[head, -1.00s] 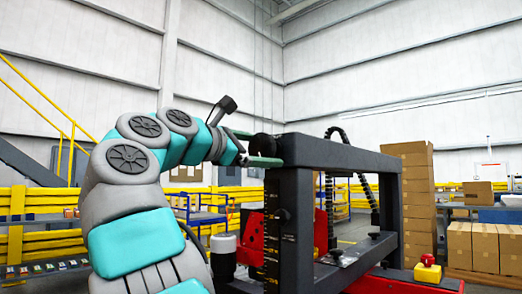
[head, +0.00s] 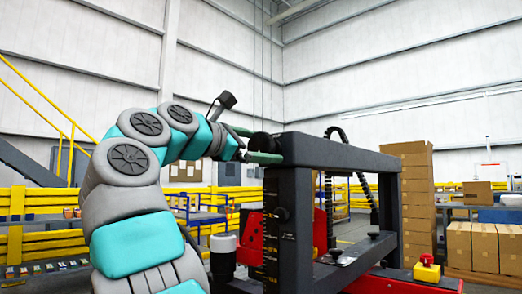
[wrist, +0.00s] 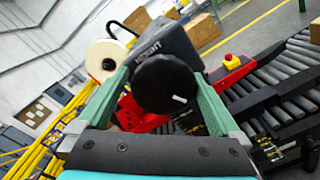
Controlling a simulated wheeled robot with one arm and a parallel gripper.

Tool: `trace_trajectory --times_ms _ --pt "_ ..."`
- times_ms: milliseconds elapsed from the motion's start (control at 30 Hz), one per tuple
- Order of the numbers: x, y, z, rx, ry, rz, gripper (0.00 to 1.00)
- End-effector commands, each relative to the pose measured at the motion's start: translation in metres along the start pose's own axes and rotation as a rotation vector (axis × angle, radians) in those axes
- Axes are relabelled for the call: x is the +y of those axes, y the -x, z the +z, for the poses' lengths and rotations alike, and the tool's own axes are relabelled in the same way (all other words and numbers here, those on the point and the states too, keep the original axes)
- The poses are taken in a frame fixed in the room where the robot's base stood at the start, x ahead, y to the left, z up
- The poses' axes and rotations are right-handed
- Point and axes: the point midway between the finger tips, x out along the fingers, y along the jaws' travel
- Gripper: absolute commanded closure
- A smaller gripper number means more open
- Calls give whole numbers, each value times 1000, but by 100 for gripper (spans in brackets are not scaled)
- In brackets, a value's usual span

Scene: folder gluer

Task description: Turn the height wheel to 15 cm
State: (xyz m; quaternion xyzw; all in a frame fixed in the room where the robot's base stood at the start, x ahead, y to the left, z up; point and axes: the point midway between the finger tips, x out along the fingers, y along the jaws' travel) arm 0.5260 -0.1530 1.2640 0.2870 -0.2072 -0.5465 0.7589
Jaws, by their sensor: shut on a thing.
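The height wheel (wrist: 168,86) is a round black knob with a white mark near its lower right edge in the wrist view. Behind it, a dark housing (wrist: 178,47) carries the word HEIGHT. My gripper (wrist: 163,75) has its two green fingers on opposite sides of the wheel, shut on it. In the head view the wheel (head: 262,143) shows small and dark between the fingers of my gripper (head: 255,146), at the top left corner of the black frame (head: 340,153). A scale (head: 271,230) runs down the frame's post; its reading is too small to tell.
A red emergency button on a yellow box (head: 427,268) sits at the machine's front right. Stacked cartons (head: 416,190) stand behind it. A roller conveyor (wrist: 285,85) runs at the right in the wrist view. A white roll (wrist: 106,60) is left of the wheel.

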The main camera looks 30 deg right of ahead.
Motion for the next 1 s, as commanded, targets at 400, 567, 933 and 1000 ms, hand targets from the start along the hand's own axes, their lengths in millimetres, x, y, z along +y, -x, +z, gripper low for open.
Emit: trace_trajectory --times_ms 400,567,933,1000 --pt "8 5 -6 -3 104 28 56" --pt "2 4 -7 -9 152 16 64" --pt "-2 4 -5 -15 280 13 67" --pt "-3 4 -4 -16 328 14 67"
